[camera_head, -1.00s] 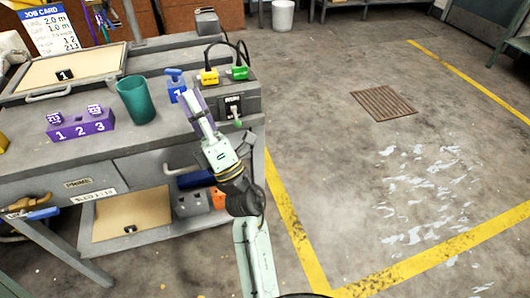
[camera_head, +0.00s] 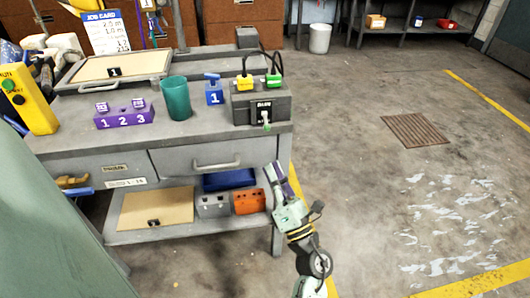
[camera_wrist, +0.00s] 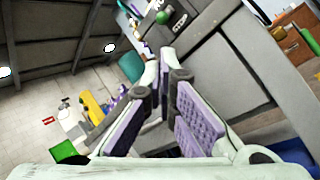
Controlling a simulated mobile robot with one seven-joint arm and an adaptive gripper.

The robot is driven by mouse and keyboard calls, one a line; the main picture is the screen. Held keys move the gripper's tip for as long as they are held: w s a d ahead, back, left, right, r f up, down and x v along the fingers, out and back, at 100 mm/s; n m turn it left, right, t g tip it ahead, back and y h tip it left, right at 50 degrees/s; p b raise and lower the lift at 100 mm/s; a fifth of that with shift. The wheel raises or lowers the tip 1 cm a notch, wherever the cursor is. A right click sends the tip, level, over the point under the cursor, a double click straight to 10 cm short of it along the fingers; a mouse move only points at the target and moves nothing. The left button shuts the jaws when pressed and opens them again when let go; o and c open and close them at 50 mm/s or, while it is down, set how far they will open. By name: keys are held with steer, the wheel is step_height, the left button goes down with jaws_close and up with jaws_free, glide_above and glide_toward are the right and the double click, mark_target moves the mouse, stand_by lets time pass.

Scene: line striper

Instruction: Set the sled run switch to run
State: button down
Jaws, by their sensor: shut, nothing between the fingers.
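The switch, a small lever with a pale green tip (camera_head: 266,124), hangs on the front of a dark grey box (camera_head: 245,109) at the bench's right end. The label above the lever is too small to read surely. The lever appears to point down. My gripper (camera_head: 277,170) is below and slightly right of the box, beside the bench's right front leg, apart from the lever. It is shut and empty. In the wrist view, my purple-padded fingers (camera_wrist: 161,60) point up toward the bench, and a green knob shows at the top edge.
A yellow plug (camera_head: 244,82) and a green plug (camera_head: 273,79) with black cables sit on the box. A blue block (camera_head: 214,94), teal cup (camera_head: 175,98) and purple numbered block (camera_head: 124,118) stand to its left. The floor on the right is clear around a drain grate (camera_head: 415,130).

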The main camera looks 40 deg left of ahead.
mark_target(266, 121)
steer(key=p+x, duration=0.3)
steer(key=x, duration=0.6)
steer(key=shift+a, duration=0.1)
